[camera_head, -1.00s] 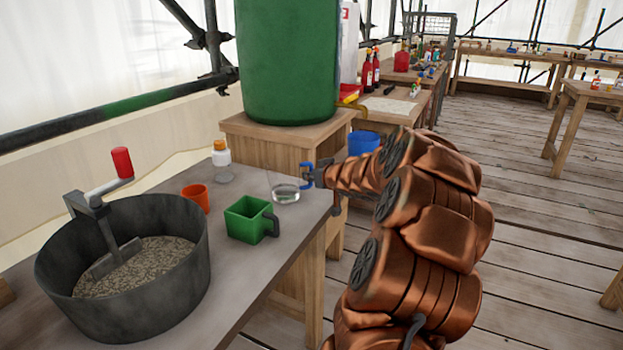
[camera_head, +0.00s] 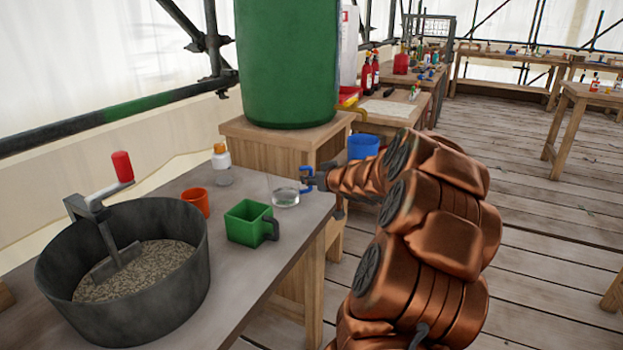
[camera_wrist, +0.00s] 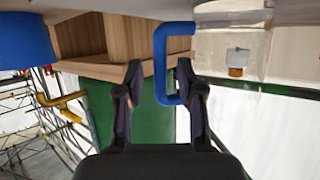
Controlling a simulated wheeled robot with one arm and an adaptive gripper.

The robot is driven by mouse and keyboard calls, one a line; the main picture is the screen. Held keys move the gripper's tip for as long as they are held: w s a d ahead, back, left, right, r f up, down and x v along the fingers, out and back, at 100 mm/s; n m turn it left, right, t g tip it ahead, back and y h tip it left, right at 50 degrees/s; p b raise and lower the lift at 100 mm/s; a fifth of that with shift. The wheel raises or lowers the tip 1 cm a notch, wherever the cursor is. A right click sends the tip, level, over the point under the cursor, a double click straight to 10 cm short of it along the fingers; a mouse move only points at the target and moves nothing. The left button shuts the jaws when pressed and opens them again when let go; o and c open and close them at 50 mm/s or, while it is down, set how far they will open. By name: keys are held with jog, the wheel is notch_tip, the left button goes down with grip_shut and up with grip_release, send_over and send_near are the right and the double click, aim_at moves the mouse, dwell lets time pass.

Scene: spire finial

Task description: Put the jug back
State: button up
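The jug (camera_head: 285,197) is clear, with a little water in its bottom and a blue handle (camera_head: 306,180). It stands upright at the table's far right corner and appears to rest on the top. My gripper (camera_head: 318,180) is at its handle side. In the wrist view, which is upside down, the clear jug body (camera_wrist: 230,52) is at the upper right. My gripper (camera_wrist: 158,66) is open there, one finger on each side of the upright bar of the blue handle (camera_wrist: 160,75), with gaps visible beside it.
A green square cup (camera_head: 248,222), an orange cup (camera_head: 196,201) and a white bottle with an orange cap (camera_head: 221,165) stand close by. A dark mixing pan (camera_head: 130,262) fills the table's left. A large green barrel (camera_head: 288,65) stands on a wooden stand (camera_head: 262,150) behind.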

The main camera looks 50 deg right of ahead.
jog(key=p+v, duration=0.3)
jog(key=v, duration=0.7)
jog(key=shift+s, duration=0.3)
